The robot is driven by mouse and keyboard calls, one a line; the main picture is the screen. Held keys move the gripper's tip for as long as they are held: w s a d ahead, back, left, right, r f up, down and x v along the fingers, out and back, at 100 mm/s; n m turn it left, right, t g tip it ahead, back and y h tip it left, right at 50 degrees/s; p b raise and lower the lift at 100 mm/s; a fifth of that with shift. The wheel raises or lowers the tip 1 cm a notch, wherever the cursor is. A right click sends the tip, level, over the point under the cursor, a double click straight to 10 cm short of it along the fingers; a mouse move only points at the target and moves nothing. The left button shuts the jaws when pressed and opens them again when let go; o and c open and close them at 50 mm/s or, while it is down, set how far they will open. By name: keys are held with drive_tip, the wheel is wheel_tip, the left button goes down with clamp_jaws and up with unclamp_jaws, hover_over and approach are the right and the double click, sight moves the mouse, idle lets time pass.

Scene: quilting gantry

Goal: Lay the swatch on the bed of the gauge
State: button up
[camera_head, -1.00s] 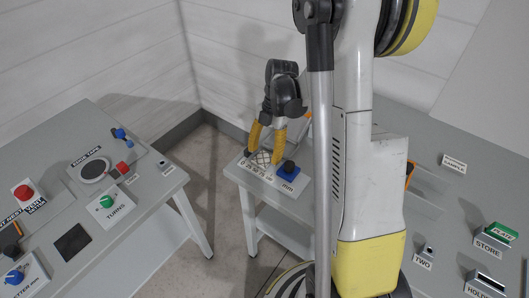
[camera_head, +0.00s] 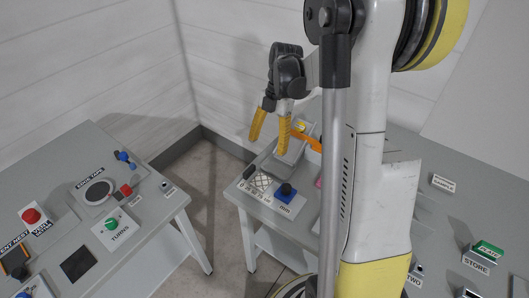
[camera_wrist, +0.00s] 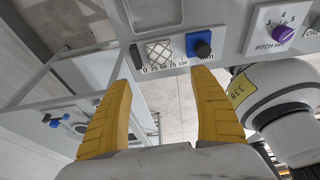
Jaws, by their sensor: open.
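The swatch, a small white square with a dark lattice pattern (camera_head: 261,182), lies flat on the bed of the gauge (camera_head: 272,204), between a dark block and a blue block with a black knob. The wrist view also shows the swatch (camera_wrist: 159,52), above the printed 0 to 100 mm scale. My gripper (camera_head: 269,141) is open and empty, with two yellow fingers wide apart. It hangs above the swatch and touches nothing that I can see. In the wrist view the fingers (camera_wrist: 161,78) stand on either side, clear of the swatch.
The blue block (camera_head: 286,193) sits at the right of the swatch and the dark block (camera_head: 250,171) at its left. A grey tray (camera_wrist: 155,12) lies behind the gauge. A purple PITCH knob (camera_wrist: 283,33) is to the right. A second table (camera_head: 140,235) stands across a floor gap.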

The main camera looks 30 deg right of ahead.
drive_tip(key=s+a+r+m+t+h, duration=0.1)
drive_tip(key=s+a+r+m+t, duration=0.3)
drive_tip(key=a+m, duration=0.4)
drive_tip(key=s+a+r+m+t+h, duration=0.2)
drive_tip(key=s+a+r+m+t, duration=0.2)
drive_tip(key=m, duration=1)
drive_tip(key=shift+s+a+r, duration=1.3)
drive_tip(key=shift+s+a, duration=0.7)
drive_tip(key=shift+a, duration=0.3)
